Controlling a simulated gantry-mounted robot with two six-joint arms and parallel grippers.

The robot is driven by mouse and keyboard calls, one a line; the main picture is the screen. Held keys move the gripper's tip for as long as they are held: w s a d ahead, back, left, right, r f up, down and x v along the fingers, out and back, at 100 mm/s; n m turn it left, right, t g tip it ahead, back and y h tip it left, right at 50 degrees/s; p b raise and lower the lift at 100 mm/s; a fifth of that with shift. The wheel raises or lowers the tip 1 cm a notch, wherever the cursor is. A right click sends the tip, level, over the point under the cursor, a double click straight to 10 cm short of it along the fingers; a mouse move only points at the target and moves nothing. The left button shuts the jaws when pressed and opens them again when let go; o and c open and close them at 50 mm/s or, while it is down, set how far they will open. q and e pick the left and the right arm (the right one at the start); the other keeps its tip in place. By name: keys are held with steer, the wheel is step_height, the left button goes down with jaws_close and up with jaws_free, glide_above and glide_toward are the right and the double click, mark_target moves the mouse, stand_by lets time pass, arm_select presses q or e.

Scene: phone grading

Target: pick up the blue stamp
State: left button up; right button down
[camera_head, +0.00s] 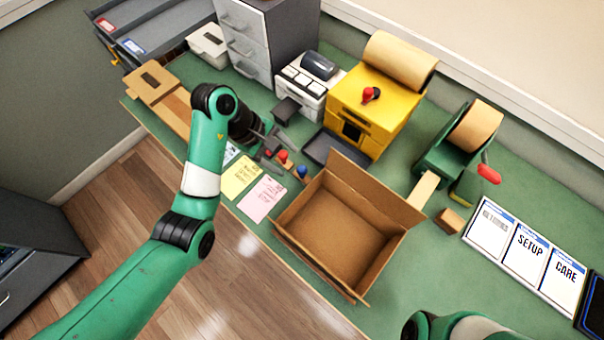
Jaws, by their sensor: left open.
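The blue stamp (302,171) stands on the green bench beside the cardboard box's left corner. A red-topped stamp (282,157) stands just left of it. My left gripper (274,147) is open and empty, with its fingers over the bench behind and left of the stamps. It is apart from the blue stamp. Another small dark piece with a red top (268,154) shows close to the fingers, partly hidden. Only part of my right arm shows at the bottom right, and its gripper is out of view.
An open cardboard box (345,230) stands right of the stamps. Yellow (239,177) and pink (263,199) paper sheets lie in front of them. A dark tray (325,148), a yellow machine (372,105) and a tape dispenser (455,150) stand behind. Cards (525,249) lie at right.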

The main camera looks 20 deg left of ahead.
mark_target(299, 168)
arm_select(q)
steer(key=x, duration=0.3)
steer(key=shift+f+b, duration=0.25)
steer(key=shift+b, duration=0.1)
steer(key=shift+w+d+f, duration=0.1)
steer(key=shift+d+f, duration=0.15)
steer(key=b+x, duration=0.2)
steer(key=x, duration=0.3)
steer(key=shift+w+d, duration=0.1)
steer(key=shift+w, duration=0.05)
jaws_close()
